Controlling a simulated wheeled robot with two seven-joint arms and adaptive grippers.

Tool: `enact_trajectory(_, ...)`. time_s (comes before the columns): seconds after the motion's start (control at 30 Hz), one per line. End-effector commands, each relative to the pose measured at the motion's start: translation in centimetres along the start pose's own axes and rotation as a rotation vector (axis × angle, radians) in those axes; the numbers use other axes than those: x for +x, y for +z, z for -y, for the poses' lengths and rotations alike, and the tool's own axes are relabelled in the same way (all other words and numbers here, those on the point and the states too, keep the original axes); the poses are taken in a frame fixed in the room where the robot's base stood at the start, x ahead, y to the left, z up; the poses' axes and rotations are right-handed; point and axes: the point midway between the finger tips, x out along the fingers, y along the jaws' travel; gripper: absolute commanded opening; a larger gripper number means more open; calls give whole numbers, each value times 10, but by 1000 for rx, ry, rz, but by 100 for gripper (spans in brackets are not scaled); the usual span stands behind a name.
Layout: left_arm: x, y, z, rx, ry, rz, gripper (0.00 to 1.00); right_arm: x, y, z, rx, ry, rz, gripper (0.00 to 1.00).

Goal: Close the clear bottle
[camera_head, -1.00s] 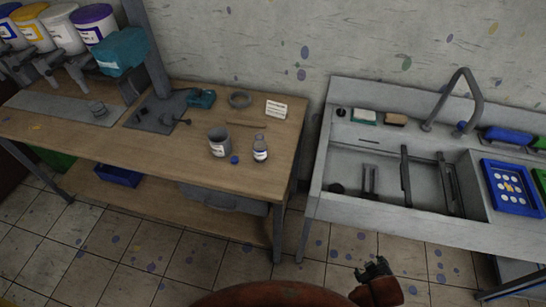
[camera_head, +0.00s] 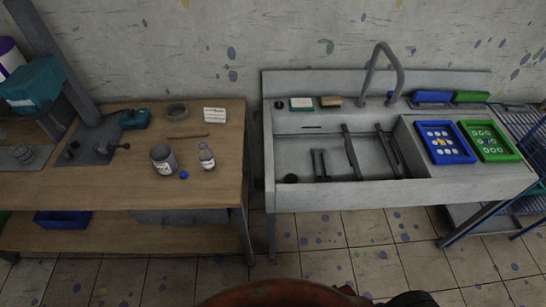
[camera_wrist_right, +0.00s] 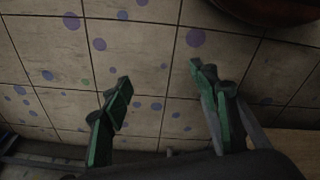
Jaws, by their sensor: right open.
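The clear bottle (camera_head: 207,158) with a white label stands upright near the right end of the wooden table. A small blue cap (camera_head: 184,175) lies on the tabletop just left of its base, apart from it. My right gripper shows in the right wrist view (camera_wrist_right: 160,80), open and empty above the tiled floor, its two green-grey fingers well apart. In the head view only a dark part of it shows at the bottom edge, far from the bottle. My left gripper is not in view.
A grey cup (camera_head: 163,160) stands left of the bottle, with a thin stick (camera_head: 180,136) behind. A white card (camera_head: 214,115) and a ring (camera_head: 176,111) lie farther back. A metal sink (camera_head: 330,190) with blue and green trays stands right, across a narrow gap.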

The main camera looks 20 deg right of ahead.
Motion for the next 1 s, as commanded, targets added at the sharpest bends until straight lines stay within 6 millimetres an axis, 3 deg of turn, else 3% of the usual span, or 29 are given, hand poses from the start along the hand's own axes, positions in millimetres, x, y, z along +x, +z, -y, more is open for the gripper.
enact_trajectory(0.03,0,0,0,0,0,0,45,25,25,4,-7,-4,23,55)
enact_trajectory(0.1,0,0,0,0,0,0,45,52,56,8,-17,-10,39,55)
enact_trajectory(0.2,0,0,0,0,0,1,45,81,101,13,-30,-16,61,55)
enact_trajectory(0.4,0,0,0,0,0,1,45,107,172,18,-49,-23,91,55)
enact_trajectory(0.6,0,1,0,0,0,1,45,112,201,19,-57,-26,100,55)
enact_trajectory(0.87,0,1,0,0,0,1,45,112,203,19,-57,-26,100,55)
enact_trajectory(1.0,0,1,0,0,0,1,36,112,203,19,-57,-26,101,46)
